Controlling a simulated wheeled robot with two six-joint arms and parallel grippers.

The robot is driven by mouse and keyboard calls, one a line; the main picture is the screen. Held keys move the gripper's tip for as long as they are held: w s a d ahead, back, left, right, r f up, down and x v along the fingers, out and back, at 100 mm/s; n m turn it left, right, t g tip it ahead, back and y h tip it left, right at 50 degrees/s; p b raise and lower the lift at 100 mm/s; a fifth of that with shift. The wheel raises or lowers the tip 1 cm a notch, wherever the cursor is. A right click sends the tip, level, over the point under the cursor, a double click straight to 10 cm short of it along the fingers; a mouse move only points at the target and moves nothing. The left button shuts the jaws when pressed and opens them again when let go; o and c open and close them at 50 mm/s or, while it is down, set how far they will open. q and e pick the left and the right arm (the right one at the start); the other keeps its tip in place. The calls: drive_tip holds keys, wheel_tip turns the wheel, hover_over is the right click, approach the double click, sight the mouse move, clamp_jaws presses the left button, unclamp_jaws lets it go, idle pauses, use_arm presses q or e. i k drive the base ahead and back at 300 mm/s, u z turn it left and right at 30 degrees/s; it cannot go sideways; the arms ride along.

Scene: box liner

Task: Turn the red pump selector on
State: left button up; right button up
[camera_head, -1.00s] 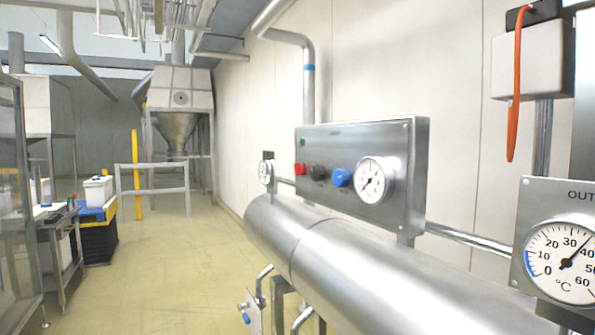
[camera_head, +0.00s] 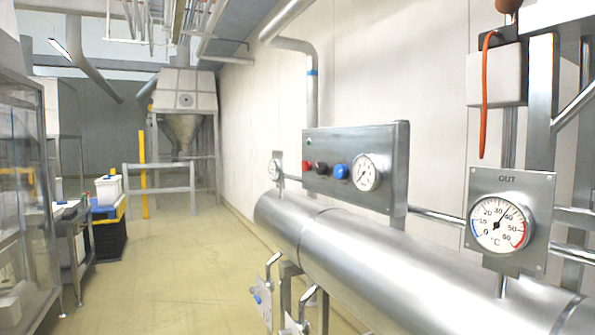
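A grey metal control panel (camera_head: 390,143) stands above a large steel cylinder on the right. On its front face sit a red knob (camera_head: 306,167), a black knob (camera_head: 321,168), a blue knob (camera_head: 341,171) and a round white gauge (camera_head: 366,173). A small green spot (camera_head: 309,141) is at the panel's upper left. The knobs are seen at a slant and are too small to read their settings or any labels. Neither of my grippers is in view.
The steel cylinder (camera_head: 385,262) fills the lower right. A temperature gauge marked OUT (camera_head: 499,224) stands beside it. A blue-handled valve (camera_head: 257,297) is below. Left are a glass-sided cabinet (camera_head: 25,190) and black crates (camera_head: 109,238). The yellow floor between is clear.

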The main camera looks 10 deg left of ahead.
sight(306, 165)
drive_tip(key=k, duration=0.7)
drive_tip(key=u, duration=1)
drive_tip(key=i, duration=0.65)
drive_tip(key=u, duration=0.8)
drive_tip(key=i, duration=0.65)
drive_tip(key=z, duration=0.6)
drive_tip(key=i, duration=1)
drive_tip(key=z, duration=0.8)
